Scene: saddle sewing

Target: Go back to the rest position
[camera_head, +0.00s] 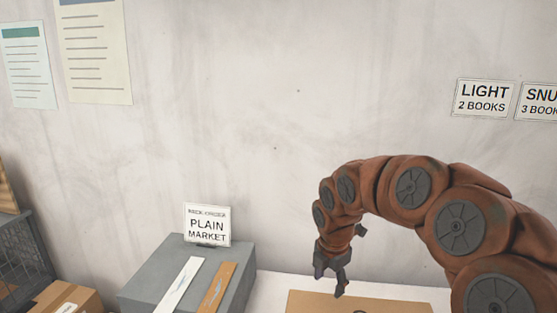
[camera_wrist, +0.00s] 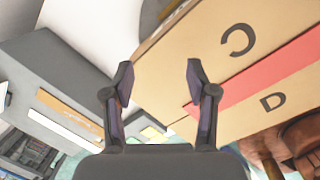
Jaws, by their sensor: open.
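My gripper (camera_head: 333,277) hangs at the end of my reddish-brown arm, above the back of a white table (camera_head: 268,287). In the wrist view my gripper (camera_wrist: 158,88) has its two dark fingers apart, with nothing between them. Below it lies a tan board (camera_head: 310,301), cut off by the bottom of the head view. In the wrist view the tan board (camera_wrist: 190,65) carries a red strip (camera_wrist: 262,82) and the letters C and D. I cannot tell the exact height of my gripper above the board.
A cardboard box (camera_head: 65,298) and a dark wire basket (camera_head: 25,260) stand further left. The wall behind holds papers and "LIGHT" (camera_head: 484,98) and "SNU" signs.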

